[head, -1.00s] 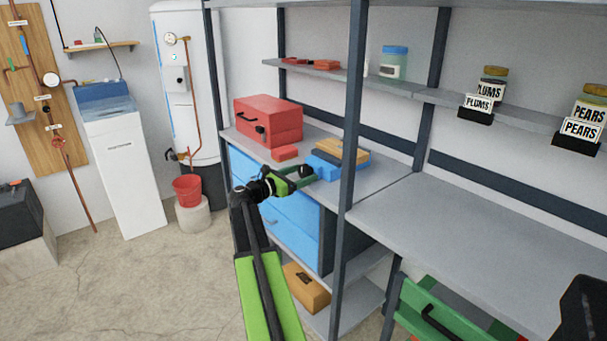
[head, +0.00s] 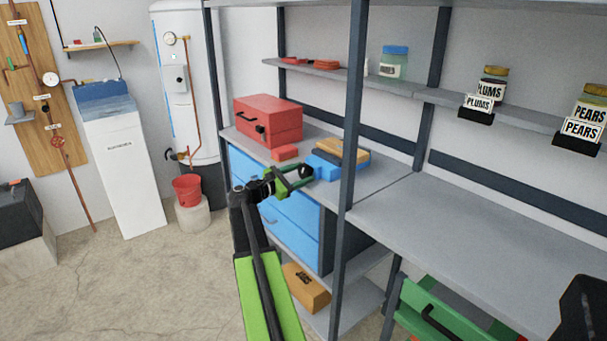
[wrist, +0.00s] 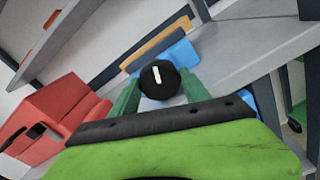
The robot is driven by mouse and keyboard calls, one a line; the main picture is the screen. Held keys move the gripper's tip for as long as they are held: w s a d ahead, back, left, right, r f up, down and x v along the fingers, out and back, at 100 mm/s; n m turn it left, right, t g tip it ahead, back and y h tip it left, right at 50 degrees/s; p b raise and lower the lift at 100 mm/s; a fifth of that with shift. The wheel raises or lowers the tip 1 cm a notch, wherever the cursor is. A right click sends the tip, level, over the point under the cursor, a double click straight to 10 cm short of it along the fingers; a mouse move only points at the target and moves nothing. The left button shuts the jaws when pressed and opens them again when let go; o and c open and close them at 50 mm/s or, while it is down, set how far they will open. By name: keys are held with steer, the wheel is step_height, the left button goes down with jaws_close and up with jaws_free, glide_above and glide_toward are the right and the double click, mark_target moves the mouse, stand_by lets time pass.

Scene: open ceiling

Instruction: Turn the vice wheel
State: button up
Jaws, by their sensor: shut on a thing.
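The blue vice (head: 325,166) sits on the grey worktop, with a tan block along its back. Its round black wheel (head: 305,170) faces my gripper. In the wrist view the wheel (wrist: 158,79) shows a short white mark, nearly upright. My gripper (head: 302,176) has its green fingers on either side of the wheel and is shut on it. In the wrist view my gripper (wrist: 160,88) partly covers the blue vice (wrist: 180,55) behind the wheel.
A red toolbox (head: 268,119) and a small red block (head: 285,153) stand left of the vice. A dark shelf post (head: 353,110) rises close on the right. Blue drawers (head: 290,220) lie below the worktop. The right-hand worktop (head: 480,230) is clear.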

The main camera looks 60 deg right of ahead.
steer(key=shift+s+f+m, duration=0.1)
steer(key=shift+s+m, duration=0.15)
steer(key=shift+m, duration=0.05)
steer(key=o, duration=1.4)
steer(key=shift+a, duration=0.1)
steer(key=shift+w+a, duration=0.15)
steer(key=shift+a, duration=0.1)
steer(key=v, duration=1.6)
steer(key=shift+w+a+r, duration=0.1)
steer(key=shift+a+r, duration=0.1)
steer(key=shift+a, duration=0.2)
steer(key=shift+c, duration=0.3)
